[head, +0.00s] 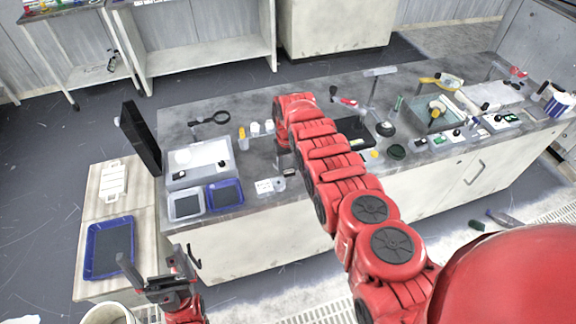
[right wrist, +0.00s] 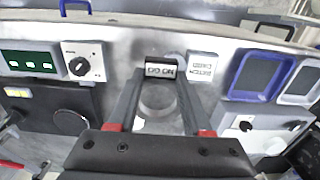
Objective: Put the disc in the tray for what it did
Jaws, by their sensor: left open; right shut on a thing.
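My right gripper (right wrist: 160,88) is shut low over the bench in the right wrist view. A round grey disc (right wrist: 158,102) shows between its fingers. The fingertips are close to a black block lettered GO and NO (right wrist: 162,69); I cannot tell whether they touch it. In the head view my red right arm mostly hides this gripper. A blue-rimmed tray (head: 224,195) and a white-rimmed tray (head: 187,206) stand side by side on the bench's near left; they also show in the right wrist view (right wrist: 233,85) (right wrist: 283,95). My left gripper (head: 155,274) is open and empty at lower left.
A white lettered block (right wrist: 203,68) stands beside the black block. A white machine (head: 197,160) stands behind the trays, beside an upright black panel (head: 140,138). A side table holds another blue tray (head: 90,262) and a white case (head: 113,181). Tools crowd the bench's right.

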